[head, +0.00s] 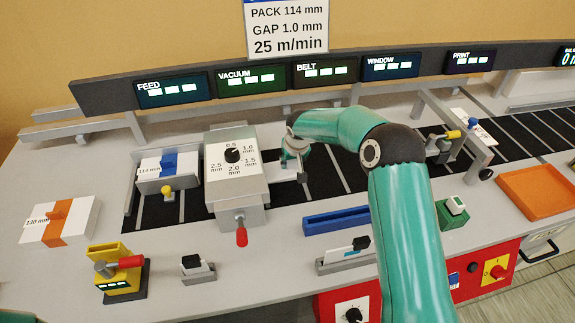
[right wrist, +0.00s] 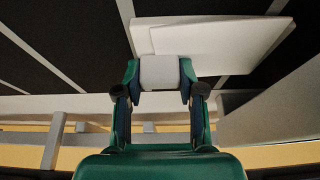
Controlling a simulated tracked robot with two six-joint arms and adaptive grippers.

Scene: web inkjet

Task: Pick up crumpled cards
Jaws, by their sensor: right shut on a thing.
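In the head view my right gripper (head: 297,158) is small and partly hidden by its wrist, over the dark belt just right of the grey feeder housing. In the right wrist view the right gripper (right wrist: 160,75) is shut on a small white piece (right wrist: 160,72), which looks like card. I cannot tell whether it is crumpled. Flat white cards (right wrist: 215,38) lie just beyond the fingertips, above the dark belt (right wrist: 50,70). Whether the held piece is joined to them is unclear. My left gripper is not in view.
The grey feeder housing (head: 236,185) with a dial and red handle stands left of the gripper. A blue tray (head: 336,221) lies in front of the belt. An orange tray (head: 538,192) is at the right. A grey rail (right wrist: 55,143) crosses the wrist view.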

